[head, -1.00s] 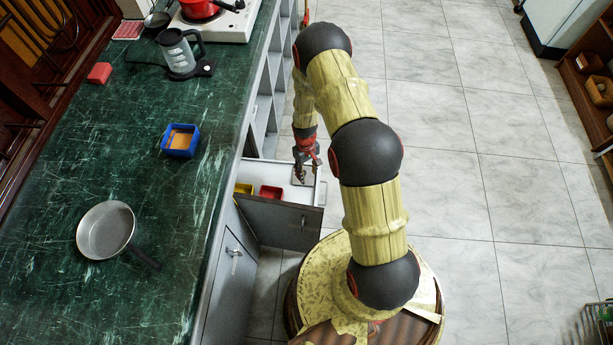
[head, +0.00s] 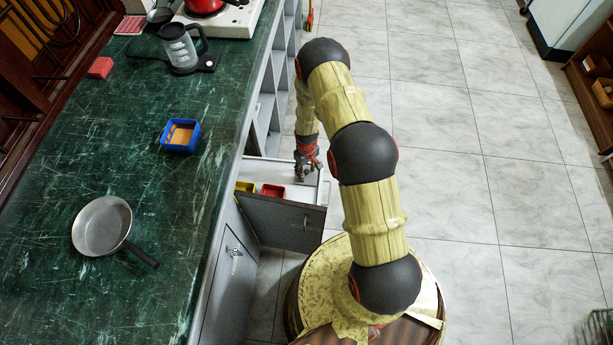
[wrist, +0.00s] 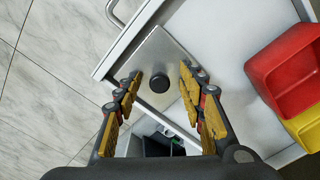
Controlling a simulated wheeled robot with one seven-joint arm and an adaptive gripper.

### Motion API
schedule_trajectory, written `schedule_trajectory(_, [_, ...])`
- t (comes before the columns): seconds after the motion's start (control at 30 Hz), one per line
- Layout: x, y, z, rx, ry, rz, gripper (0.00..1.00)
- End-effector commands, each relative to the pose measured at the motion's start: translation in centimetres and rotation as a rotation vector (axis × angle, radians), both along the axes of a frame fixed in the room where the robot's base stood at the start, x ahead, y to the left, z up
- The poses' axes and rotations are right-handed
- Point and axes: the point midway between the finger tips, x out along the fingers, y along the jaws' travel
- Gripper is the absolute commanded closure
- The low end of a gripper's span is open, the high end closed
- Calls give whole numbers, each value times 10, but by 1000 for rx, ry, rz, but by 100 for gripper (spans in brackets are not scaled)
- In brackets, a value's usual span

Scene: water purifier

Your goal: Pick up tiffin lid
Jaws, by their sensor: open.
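The tiffin lid (wrist: 164,62) is a flat silver plate with a round black knob (wrist: 159,83) at its middle. In the wrist view it lies in the corner of the open white drawer (wrist: 235,40). My gripper (wrist: 160,82) is open above it, with yellow-padded fingers on both sides of the knob. I cannot tell whether the fingers touch the lid. In the head view my gripper (head: 303,174) is down at the drawer and hides most of the lid.
A red box (wrist: 292,70) and a yellow box (wrist: 305,125) sit in the drawer, right of the lid. The green counter (head: 130,180) stands left, with a pan (head: 101,226), a blue box (head: 180,135) and a kettle (head: 178,46). Floor to the right is open.

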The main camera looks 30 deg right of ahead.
Motion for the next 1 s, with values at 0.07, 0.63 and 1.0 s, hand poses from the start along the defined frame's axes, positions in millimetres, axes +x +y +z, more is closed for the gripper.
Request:
schedule_trajectory(0.07, [1,0,1,-1,-2,0,60])
schedule_trajectory(0.63, [1,0,1,-1,-1,0,87])
schedule_trajectory(1.0, [1,0,1,-1,-1,0,100])
